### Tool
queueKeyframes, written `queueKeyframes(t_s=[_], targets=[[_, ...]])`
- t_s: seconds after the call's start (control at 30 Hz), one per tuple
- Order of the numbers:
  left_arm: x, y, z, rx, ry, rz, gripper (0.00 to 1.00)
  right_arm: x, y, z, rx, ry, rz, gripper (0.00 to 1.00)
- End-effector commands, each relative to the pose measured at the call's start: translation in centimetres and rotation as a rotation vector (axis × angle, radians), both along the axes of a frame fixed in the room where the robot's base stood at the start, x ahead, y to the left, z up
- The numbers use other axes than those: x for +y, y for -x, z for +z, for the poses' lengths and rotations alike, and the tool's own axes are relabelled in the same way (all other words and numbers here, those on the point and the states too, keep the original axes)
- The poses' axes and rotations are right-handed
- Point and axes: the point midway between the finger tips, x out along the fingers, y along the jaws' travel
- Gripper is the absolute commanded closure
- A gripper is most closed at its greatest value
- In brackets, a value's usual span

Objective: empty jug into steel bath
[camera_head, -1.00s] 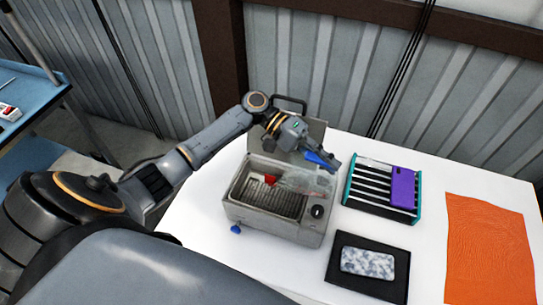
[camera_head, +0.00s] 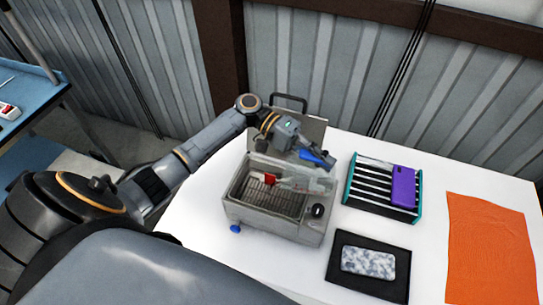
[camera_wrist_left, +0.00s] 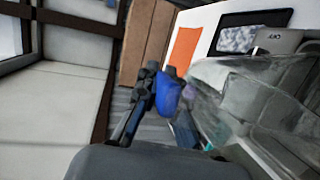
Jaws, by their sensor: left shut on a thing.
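The steel bath (camera_head: 268,222) is an open metal box with a wire rack inside and a raised lid behind. My left gripper (camera_head: 324,160), with blue fingertips, is over the bath's right back side and is shut on the clear jug (camera_head: 302,182). The jug lies tipped over the bath, its far end toward the left. A small red patch (camera_head: 269,180) shows at its left end; I cannot tell what it is. In the left wrist view the transparent jug (camera_wrist_left: 262,95) fills the right side, beside a blue fingertip (camera_wrist_left: 168,92). Any contents cannot be made out. My right gripper is not in view.
A striped rack (camera_head: 366,188) with a purple case (camera_head: 403,187) stands right of the bath. A black mat (camera_head: 347,282) with a marbled block (camera_head: 368,262) lies in front. An orange cloth (camera_head: 490,250) lies at the right. A corrugated wall is behind the table.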

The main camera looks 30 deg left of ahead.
Motion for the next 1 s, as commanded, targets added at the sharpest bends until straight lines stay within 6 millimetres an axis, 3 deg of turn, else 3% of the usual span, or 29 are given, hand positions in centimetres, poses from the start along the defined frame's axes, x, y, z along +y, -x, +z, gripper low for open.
queueKeyframes(t_s=[1.0], targets=[[1.4, 0.6, -0.2, -0.044, 0.115, 0.001, 1.0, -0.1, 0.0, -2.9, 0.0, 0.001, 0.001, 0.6]])
